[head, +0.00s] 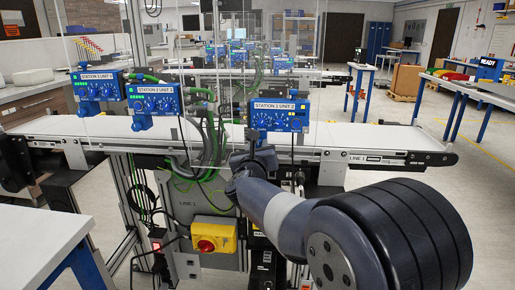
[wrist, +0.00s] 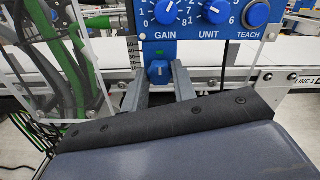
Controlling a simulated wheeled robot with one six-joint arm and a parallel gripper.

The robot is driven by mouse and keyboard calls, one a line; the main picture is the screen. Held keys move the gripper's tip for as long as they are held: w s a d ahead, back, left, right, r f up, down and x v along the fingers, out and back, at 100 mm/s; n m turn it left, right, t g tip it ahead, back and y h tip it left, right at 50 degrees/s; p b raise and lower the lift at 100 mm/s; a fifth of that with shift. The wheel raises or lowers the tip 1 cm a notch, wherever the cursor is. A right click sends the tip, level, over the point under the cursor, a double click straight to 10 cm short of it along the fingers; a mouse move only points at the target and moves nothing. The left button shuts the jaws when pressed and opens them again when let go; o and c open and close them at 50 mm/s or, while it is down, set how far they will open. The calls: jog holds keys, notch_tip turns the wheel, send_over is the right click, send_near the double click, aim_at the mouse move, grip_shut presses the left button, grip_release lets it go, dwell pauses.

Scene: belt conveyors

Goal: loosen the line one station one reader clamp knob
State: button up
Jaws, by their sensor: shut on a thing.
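The blue clamp knob (wrist: 159,71) sits below the blue reader box (wrist: 205,15) in the wrist view, with a white mark on its face. The two grey fingers of my gripper (wrist: 158,78) stand on either side of the knob and are shut on it. In the head view the reader box (head: 280,114) stands over the line one belt, and my arm reaches up to just below it. The knob and fingertips are hidden there behind my wrist.
Two similar blue reader boxes (head: 98,86) (head: 153,99) stand to the left along the white belt (head: 370,137). Green and grey cables (wrist: 85,55) hang close on the left of the knob. A yellow box with a red switch (head: 205,245) is below the belt.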

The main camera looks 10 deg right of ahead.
jog(key=n, duration=0.4)
jog(key=shift+n, duration=0.3)
jog(key=n+p, duration=0.1)
jog(key=n, duration=0.4)
jog(key=n+p, duration=0.2)
jog(key=n, duration=0.3)
jog(key=shift+n+p, duration=0.3)
jog(key=shift+n, duration=0.1)
jog(key=n+p, duration=0.1)
jog(key=n, duration=0.3)
jog(key=shift+p, duration=0.3)
jog(key=shift+n, duration=0.3)
jog(key=o, duration=1)
jog(key=shift+f, duration=0.1)
